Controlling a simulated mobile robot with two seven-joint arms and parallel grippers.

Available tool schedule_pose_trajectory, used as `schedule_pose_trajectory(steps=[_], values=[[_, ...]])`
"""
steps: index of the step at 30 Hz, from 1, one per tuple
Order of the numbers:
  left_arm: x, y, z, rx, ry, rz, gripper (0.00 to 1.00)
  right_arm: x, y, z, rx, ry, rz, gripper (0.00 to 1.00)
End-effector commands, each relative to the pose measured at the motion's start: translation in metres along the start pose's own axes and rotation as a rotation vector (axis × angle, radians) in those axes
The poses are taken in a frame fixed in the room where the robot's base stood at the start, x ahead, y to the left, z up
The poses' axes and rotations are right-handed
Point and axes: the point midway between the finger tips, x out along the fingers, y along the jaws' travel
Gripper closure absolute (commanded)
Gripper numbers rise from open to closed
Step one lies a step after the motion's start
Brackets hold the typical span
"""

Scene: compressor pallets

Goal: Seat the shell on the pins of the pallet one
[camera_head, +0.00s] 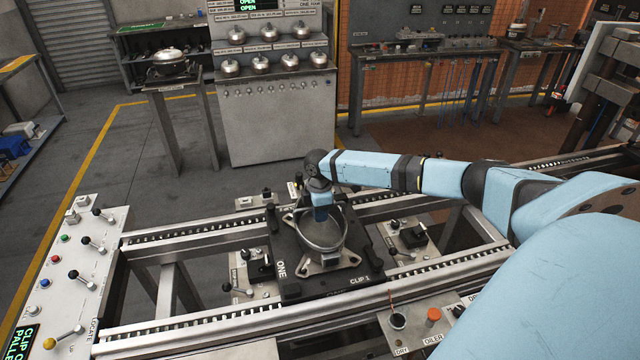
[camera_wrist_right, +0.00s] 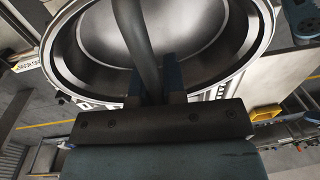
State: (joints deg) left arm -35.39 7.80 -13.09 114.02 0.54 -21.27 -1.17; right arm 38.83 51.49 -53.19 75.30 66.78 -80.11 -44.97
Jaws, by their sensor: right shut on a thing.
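The shell (camera_head: 323,247) is a grey, round, open-topped bowl. It is over the middle of pallet one (camera_head: 283,245), a black plate lettered ONE and CLIP 1 with silver bracket feet around the shell. My right gripper (camera_head: 321,213) comes down at the shell's far side and is shut on it. In the right wrist view the shell (camera_wrist_right: 205,40) shows its pale rim and hollow inside, and a dark curved bar runs down between the fingers of my right gripper (camera_wrist_right: 158,92). The pins are hidden, so I cannot tell whether the shell touches them. My left gripper is out of view.
Pallet one lies across two conveyor rails (camera_head: 215,327). Small clamp units (camera_head: 408,238) stand beside it. A lever panel (camera_head: 85,262) is at left and an oiler box (camera_head: 430,325) at front. Behind, a grey rack (camera_head: 275,120) holds several domed parts. My right arm spans the right side.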

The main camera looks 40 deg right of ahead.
Motion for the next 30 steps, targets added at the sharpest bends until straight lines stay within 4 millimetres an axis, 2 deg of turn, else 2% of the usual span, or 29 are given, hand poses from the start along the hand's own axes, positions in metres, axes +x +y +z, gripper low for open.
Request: schedule_pose_trajectory(steps=[10,11,14,25,30], values=[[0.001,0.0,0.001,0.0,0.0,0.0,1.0,0.004,0.002,-0.001,0.001,0.003,0.004,1.0],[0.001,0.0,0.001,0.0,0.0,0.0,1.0,0.003,0.002,-0.001,0.001,0.003,0.004,0.82],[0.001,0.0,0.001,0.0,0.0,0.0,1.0,0.004,0.002,0.0,0.001,0.003,0.003,0.59],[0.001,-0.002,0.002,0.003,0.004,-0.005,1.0,0.007,0.0,0.001,0.0,-0.001,-0.001,0.59],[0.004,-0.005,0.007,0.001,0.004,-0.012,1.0,-0.02,0.001,0.001,0.0,0.001,0.003,0.59]])
